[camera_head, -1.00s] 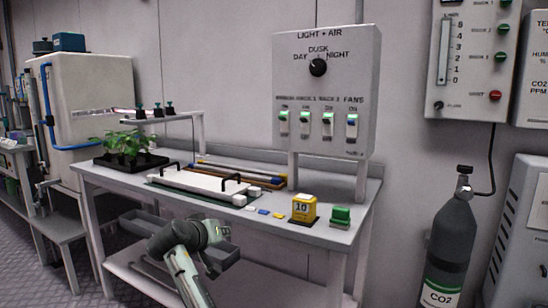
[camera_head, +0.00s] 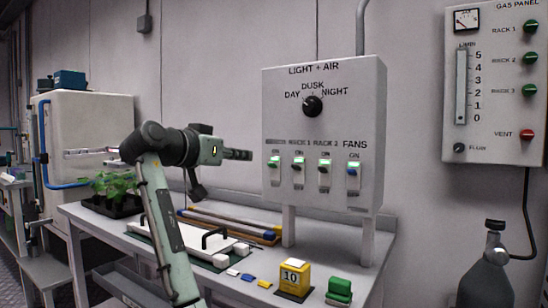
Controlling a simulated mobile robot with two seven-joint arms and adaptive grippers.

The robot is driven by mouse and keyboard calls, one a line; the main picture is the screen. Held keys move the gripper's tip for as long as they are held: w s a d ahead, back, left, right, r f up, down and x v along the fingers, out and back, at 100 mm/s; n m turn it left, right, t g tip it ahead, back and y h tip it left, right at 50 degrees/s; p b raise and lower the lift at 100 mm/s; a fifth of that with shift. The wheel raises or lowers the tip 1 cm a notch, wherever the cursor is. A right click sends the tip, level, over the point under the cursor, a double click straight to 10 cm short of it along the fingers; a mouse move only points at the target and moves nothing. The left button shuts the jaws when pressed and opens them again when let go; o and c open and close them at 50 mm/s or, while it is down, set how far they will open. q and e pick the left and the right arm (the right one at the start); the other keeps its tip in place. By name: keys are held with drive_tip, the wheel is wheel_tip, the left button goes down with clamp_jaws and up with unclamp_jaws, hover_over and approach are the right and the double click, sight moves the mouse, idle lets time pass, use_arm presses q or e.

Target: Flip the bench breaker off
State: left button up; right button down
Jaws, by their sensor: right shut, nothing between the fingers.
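The light and air control box (camera_head: 322,120) stands on posts at the back of the bench. It has a row of breaker switches with ON marked above and green showing at each top. The leftmost breaker (camera_head: 274,171) has a label too blurred to read; the others read RACK 1 (camera_head: 298,172), RACK 2 (camera_head: 324,174) and FANS (camera_head: 352,177).
A DAY/DUSK/NIGHT knob (camera_head: 312,106) sits above the breakers. On the bench are a white tray-like fixture (camera_head: 190,244), a yellow block marked 10 (camera_head: 292,277), a green block (camera_head: 339,290) and potted plants (camera_head: 115,190). A gas panel (camera_head: 492,120) and cylinder (camera_head: 487,283) stand right.

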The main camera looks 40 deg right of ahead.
sight(275, 158)
drive_tip(key=shift+r, duration=0.15)
use_arm(q)
drive_tip(key=shift+s, duration=0.1)
use_arm(e)
drive_tip(key=p+x, duration=0.1)
drive_tip(key=x, duration=0.9)
drive_tip(key=shift+d+p, duration=0.1)
drive_tip(key=shift+p, duration=0.3)
use_arm(q)
drive_tip(key=s+f, duration=0.3)
drive_tip(key=f, duration=0.3)
drive_tip(key=shift+s+a+g, duration=0.15)
drive_tip(key=shift+a+g, duration=0.25)
drive_tip(key=shift+a, duration=0.05)
